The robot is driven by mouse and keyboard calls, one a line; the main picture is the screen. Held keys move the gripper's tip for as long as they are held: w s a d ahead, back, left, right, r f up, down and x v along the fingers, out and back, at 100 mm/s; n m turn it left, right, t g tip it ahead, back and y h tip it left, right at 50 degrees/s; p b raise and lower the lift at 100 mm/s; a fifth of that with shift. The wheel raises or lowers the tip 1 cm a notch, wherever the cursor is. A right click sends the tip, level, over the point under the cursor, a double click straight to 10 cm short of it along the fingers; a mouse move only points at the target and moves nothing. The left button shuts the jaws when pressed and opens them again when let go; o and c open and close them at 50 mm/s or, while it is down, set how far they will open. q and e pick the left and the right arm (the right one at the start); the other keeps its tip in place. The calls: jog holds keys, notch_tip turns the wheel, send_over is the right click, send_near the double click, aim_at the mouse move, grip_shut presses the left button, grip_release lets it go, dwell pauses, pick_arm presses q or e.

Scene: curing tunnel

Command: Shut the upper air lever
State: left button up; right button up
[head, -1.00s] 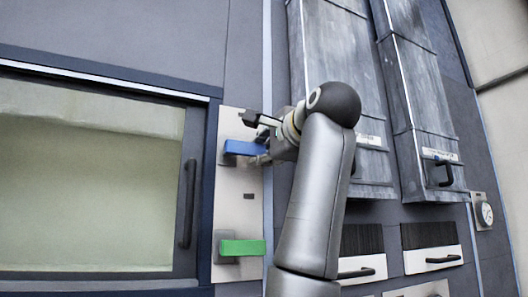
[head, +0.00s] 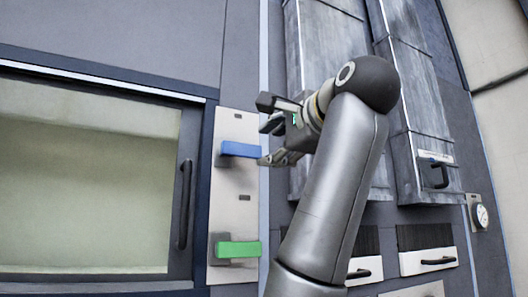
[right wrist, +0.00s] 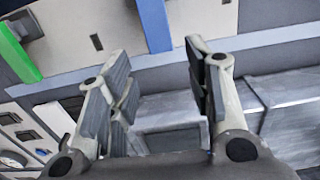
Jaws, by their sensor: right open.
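The upper air lever is a blue bar (head: 240,149) on a pale panel in the head view, lying about horizontal, pointing right from its mount. Below it, a green lever (head: 238,249) also lies about horizontal. My right gripper (head: 265,131) is open and empty, just right of the blue lever's free end; the lower finger looks close to that end, and contact cannot be told. In the right wrist view the blue lever (right wrist: 155,25) shows beyond the open fingers (right wrist: 157,62), not between the pads. The green lever (right wrist: 18,52) is at the left there. My left gripper is not in view.
A window door with a dark vertical handle (head: 185,204) is left of the panel (head: 233,190). Tall grey ducts (head: 425,95) stand behind my right arm.

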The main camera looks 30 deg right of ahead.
jog(key=s, duration=0.5)
jog(key=shift+s+a, duration=0.1)
jog(key=shift+a, duration=0.05)
